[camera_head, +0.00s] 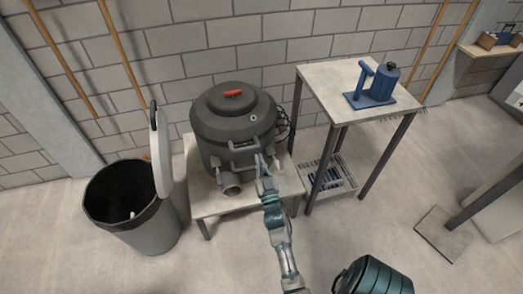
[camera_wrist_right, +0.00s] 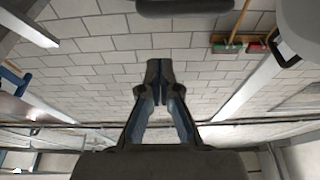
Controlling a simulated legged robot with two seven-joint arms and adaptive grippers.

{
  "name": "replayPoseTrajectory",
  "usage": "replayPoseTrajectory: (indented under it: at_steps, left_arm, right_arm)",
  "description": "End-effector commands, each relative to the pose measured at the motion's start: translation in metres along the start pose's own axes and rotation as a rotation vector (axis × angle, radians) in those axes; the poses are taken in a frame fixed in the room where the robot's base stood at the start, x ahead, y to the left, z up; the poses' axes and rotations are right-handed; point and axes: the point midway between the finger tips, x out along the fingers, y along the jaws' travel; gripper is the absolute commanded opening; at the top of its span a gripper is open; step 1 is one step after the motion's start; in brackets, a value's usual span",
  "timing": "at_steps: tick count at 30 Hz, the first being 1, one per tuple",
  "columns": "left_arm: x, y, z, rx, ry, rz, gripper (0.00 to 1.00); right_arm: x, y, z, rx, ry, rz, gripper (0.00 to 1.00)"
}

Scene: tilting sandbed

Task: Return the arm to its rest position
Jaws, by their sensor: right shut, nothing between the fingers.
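My right arm (camera_head: 275,215) reaches up from the bottom of the head view. My right gripper (camera_head: 262,163) is in front of a dark round vessel (camera_head: 212,108) with a red handle on its lid. I cannot tell whether the gripper touches the vessel. In the right wrist view the fingers (camera_wrist_right: 159,75) are shut with nothing between them, seen against the block wall. My left gripper is not in view.
The vessel stands on a low table (camera_head: 285,187). A taller table (camera_head: 335,92) at its right carries a blue device (camera_head: 373,85). An open grey bin (camera_head: 148,235) with a raised white lid (camera_head: 161,150) stands left. A green container (camera_head: 375,275) is at the bottom.

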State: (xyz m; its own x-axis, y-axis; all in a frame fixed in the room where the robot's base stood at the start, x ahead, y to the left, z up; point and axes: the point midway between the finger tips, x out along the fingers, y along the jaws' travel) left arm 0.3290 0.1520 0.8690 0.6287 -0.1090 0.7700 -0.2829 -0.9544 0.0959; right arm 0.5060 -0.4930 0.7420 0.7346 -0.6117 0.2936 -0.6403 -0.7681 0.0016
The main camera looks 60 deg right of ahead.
Motion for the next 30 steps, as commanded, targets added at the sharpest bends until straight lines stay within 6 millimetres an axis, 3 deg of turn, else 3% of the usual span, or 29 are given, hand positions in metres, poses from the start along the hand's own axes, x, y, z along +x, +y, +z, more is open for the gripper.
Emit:
replayPoseTrajectory:
  at_steps: [3,7,19,22,24,26,30]
  left_arm:
    - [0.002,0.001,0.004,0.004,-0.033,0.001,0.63]
    - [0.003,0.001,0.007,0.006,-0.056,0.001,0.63]
    - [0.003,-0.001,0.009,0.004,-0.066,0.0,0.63]
    - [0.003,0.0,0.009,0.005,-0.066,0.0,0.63]
    - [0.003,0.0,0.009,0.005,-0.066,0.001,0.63]
    - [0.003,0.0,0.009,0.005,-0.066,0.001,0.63]
    - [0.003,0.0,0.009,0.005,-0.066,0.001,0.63]
  right_arm:
    - [-0.022,0.001,0.004,0.002,0.0,0.001,0.0]
    - [-0.036,0.001,0.006,0.002,0.004,0.0,0.0]
    - [-0.043,-0.005,-0.002,-0.001,0.029,-0.022,0.0]
    - [-0.049,-0.027,-0.027,0.0,0.103,-0.107,0.0]
    - [-0.064,-0.056,-0.056,0.016,0.186,-0.212,0.0]
    - [-0.087,-0.084,-0.083,0.046,0.262,-0.32,0.0]
    - [-0.154,-0.135,-0.135,0.169,0.386,-0.532,0.0]
